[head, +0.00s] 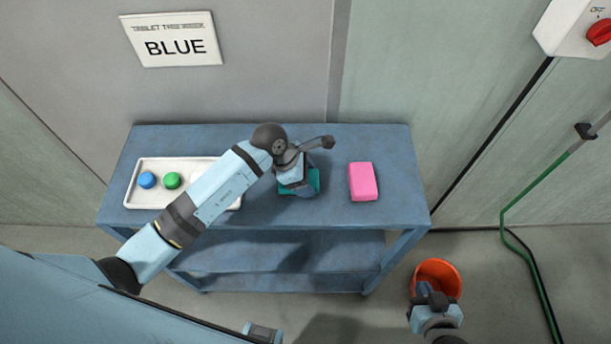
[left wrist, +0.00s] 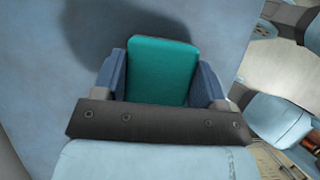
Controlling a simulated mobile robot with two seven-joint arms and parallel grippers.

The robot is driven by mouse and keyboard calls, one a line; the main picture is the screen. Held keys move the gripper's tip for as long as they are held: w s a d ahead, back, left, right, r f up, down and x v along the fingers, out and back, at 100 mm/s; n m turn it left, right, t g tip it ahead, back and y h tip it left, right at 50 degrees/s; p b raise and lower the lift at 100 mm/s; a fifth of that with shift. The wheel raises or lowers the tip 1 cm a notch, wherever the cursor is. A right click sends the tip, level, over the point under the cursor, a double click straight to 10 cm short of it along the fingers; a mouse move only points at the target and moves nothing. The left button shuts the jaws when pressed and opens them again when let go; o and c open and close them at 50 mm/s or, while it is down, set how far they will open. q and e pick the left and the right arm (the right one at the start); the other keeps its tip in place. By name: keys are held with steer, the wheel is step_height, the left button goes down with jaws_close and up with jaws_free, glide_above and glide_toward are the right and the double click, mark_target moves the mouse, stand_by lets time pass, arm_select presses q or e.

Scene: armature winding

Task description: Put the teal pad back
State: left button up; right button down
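The teal pad (head: 314,181) is at the middle of the blue table, partly hidden by my left gripper (head: 297,190). In the left wrist view, the pad (left wrist: 163,75) sits between the two blue fingers of my left gripper (left wrist: 163,85). The fingers lie close against its two sides and look shut on it. I cannot tell whether the pad touches the tabletop. My right gripper (head: 434,302) is at the lower right, in front of the orange bucket in the head view. Its finger opening is not clear.
A pink pad (head: 363,182) lies on the blue table (head: 400,212) to the right. A white tray (head: 148,203) at left holds a blue (head: 147,180) and a green (head: 172,181) round piece. An orange bucket (head: 447,275) stands on the floor. A wall sign (head: 172,40) reads BLUE.

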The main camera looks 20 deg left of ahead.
arm_select(q)
steer(key=o, duration=0.4)
steer(key=shift+r, duration=0.15)
steer(key=b+v, duration=0.1)
steer(key=v, duration=1.1)
steer(key=shift+s, duration=0.1)
